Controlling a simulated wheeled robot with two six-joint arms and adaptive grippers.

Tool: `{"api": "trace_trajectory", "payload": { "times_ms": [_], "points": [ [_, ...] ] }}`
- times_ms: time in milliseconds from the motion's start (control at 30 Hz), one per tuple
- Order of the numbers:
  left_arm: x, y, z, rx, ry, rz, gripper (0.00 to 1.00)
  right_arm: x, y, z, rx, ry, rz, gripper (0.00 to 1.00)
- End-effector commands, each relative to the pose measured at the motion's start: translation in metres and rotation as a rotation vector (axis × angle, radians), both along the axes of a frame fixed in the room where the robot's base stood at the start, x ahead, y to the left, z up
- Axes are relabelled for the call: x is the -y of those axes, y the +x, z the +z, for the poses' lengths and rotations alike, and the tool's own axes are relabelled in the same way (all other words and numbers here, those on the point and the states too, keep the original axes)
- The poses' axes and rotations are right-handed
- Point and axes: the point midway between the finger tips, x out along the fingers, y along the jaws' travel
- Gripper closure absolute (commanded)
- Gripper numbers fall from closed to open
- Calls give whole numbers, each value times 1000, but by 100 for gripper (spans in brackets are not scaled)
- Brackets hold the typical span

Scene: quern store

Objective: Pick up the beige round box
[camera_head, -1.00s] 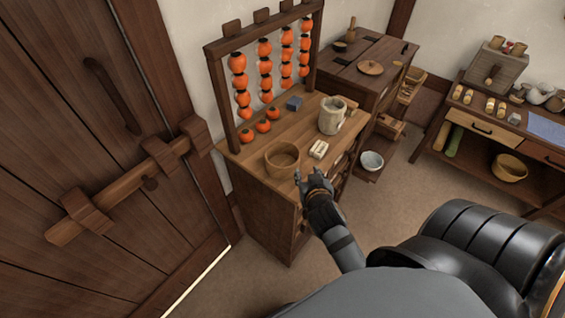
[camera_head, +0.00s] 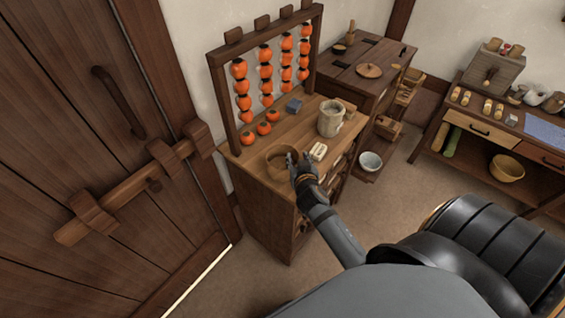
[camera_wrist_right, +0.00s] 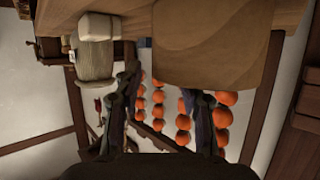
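The beige round box (camera_head: 277,152), a low open wooden tub, stands near the front edge of the wooden cabinet top (camera_head: 232,152). My right gripper (camera_head: 298,159) is at its right side and hides part of it. In the right wrist view, which is upside down, the box's curved wall (camera_wrist_right: 215,50) fills the upper middle. The fingers of my right gripper (camera_wrist_right: 165,84) are spread apart with nothing clasped between them; I cannot tell whether they touch the wall. My left gripper is not in view.
A small pale block (camera_head: 318,151) lies right of the gripper, with a grey stone jar (camera_head: 330,120) behind it. A blue-grey block (camera_head: 293,106) and several orange persimmons (camera_head: 264,128) lie farther back, under a rack of hanging persimmons (camera_head: 241,87). A wooden door (camera_head: 80,130) stands at left.

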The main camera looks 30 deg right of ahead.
Motion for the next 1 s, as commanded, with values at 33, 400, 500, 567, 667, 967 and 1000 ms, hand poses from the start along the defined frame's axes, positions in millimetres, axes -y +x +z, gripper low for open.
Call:
{"api": "trace_trajectory", "payload": {
  "times_ms": [33,400,500,567,667,967,1000],
  "points": [
    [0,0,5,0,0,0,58,3,8,0,0,-2,0,60],
    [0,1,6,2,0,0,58,8,18,-8,0,1,0,63],
    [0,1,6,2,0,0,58,8,18,-8,0,1,0,76],
    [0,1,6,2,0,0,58,8,18,-8,0,1,0,84],
    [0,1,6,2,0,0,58,8,18,-8,0,0,0,98],
    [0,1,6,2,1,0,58,8,18,-7,2,1,-1,100],
    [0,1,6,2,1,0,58,8,18,-7,2,1,-1,100]
  ]
}}
